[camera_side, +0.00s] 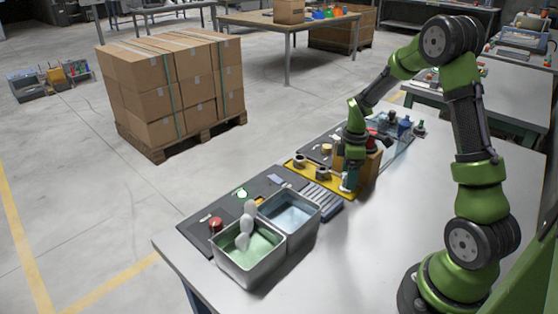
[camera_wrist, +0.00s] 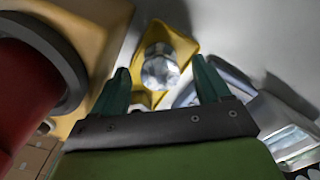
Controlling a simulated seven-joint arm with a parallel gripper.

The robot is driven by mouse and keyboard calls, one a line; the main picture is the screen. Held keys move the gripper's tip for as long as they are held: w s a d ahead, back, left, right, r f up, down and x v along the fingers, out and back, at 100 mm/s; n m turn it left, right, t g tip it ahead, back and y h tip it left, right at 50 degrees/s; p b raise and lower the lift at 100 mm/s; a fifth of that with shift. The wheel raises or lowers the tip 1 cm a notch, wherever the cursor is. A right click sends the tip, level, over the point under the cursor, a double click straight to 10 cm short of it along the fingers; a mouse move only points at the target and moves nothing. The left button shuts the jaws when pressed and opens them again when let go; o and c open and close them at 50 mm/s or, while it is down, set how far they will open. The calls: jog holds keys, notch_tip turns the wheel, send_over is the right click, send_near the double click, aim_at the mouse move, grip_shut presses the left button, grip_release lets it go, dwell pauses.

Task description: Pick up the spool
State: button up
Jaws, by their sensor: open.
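My gripper (camera_side: 349,182) points down at the front end of a yellow tray (camera_side: 306,175), beside a wooden block (camera_side: 370,165). In the wrist view my gripper (camera_wrist: 160,72) is open, its two dark green fingers spread. A shiny silver round piece (camera_wrist: 160,70) shows between the fingers, over the yellow tray (camera_wrist: 178,42). A red cylinder with a dark rim (camera_wrist: 25,95), spool-like, is large at the left of the wrist view, outside the fingers. I cannot tell for certain which of these is the spool. Nothing is seen gripped.
Round metal pieces (camera_side: 322,172) stand on the yellow tray. A grey ribbed block (camera_side: 322,200) lies in front of it. Two metal bins, one with green contents (camera_side: 248,252) and one with pale blue (camera_side: 290,217), stand at the front left. The table's right side (camera_side: 375,235) is clear.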

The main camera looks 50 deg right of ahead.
jog(key=shift+c, duration=0.2)
jog(key=c, duration=1.2)
jog(key=shift+o, duration=0.2)
jog(key=shift+r, duration=0.1)
